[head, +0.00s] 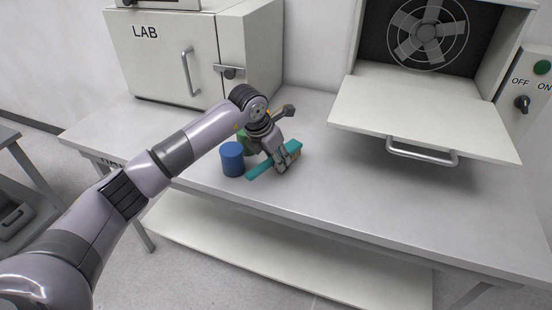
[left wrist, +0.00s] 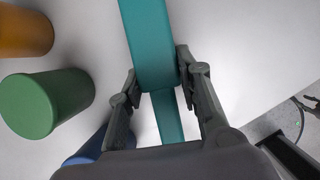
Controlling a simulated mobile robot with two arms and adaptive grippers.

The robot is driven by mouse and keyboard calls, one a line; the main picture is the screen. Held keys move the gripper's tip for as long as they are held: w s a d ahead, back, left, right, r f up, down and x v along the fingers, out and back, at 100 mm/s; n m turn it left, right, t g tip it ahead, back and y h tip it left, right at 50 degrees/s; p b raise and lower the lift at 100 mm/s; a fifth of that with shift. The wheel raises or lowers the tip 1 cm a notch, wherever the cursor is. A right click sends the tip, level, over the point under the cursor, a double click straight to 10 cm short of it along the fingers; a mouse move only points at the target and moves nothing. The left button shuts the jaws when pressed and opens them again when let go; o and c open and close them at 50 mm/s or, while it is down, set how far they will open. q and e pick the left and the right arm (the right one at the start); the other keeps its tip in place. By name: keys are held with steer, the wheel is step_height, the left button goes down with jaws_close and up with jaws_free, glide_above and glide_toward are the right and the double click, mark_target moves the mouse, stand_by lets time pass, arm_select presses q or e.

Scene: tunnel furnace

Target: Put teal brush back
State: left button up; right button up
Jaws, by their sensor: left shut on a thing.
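The teal brush (head: 260,169) is in my left gripper (head: 280,163), over the grey worktable (head: 360,195) near its front edge. It lies slantwise in the head view, with its bristle end to the right. In the left wrist view the teal brush (left wrist: 149,40) runs between the two fingers of my left gripper (left wrist: 157,66), which are shut on it. I cannot tell whether the brush touches the table. My right gripper does not show in the head view.
A blue cylinder (head: 232,159) stands close left of the brush, with a green cylinder (left wrist: 45,101) and an orange cylinder (left wrist: 24,31) near it. A LAB cabinet (head: 155,60) stands behind. A furnace with a lowered door (head: 425,115) is at right; the table's right front is clear.

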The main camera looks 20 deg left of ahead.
arm_select(q)
steer(key=shift+f, duration=0.45)
steer(key=shift+f, duration=0.2)
steer(key=o, duration=1.2)
steer(key=shift+r, duration=0.2)
steer(key=shift+r, duration=0.25)
steer(key=b+v, duration=0.1)
steer(key=v, duration=1)
steer(key=shift+s+a+r, duration=0.15)
steer(key=shift+s+r, duration=0.1)
